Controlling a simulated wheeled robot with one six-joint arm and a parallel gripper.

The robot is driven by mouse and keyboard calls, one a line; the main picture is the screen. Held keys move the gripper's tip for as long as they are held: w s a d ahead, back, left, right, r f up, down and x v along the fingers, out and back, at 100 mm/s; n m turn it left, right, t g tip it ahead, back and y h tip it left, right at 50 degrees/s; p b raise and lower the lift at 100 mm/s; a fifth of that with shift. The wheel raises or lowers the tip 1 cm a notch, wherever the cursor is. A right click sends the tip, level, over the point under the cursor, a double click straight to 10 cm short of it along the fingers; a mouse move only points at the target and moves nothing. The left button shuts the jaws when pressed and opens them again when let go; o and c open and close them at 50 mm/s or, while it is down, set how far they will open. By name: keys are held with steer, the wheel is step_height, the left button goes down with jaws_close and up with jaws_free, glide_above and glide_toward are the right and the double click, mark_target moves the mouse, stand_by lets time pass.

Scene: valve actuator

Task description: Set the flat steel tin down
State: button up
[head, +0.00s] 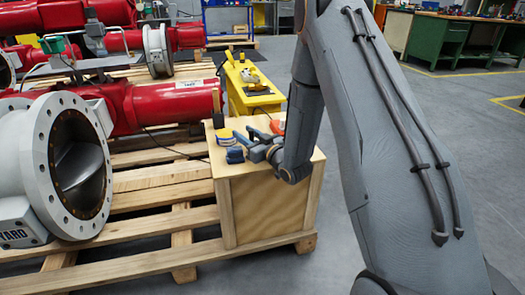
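My gripper (243,148) is low over the top of a wooden crate (266,205), its blue-grey fingers pointing left. The fingers are small in the head view, and I cannot tell whether they are open or shut. I cannot make out the flat steel tin; it may be hidden by the gripper or too small to tell. A small round yellow-and-blue container (225,137) stands on the crate just beyond the fingertips, and I cannot tell whether they touch it. An orange-red object (277,127) sits at the crate's back right, partly behind my arm.
The crate stands on a wooden pallet (130,262). A white flanged valve (50,165) and red actuator cylinders (165,103) lie to the left. A yellow stand (248,88) with items on it is behind the crate. Grey floor is open at right.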

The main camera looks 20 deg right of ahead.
jaws_close()
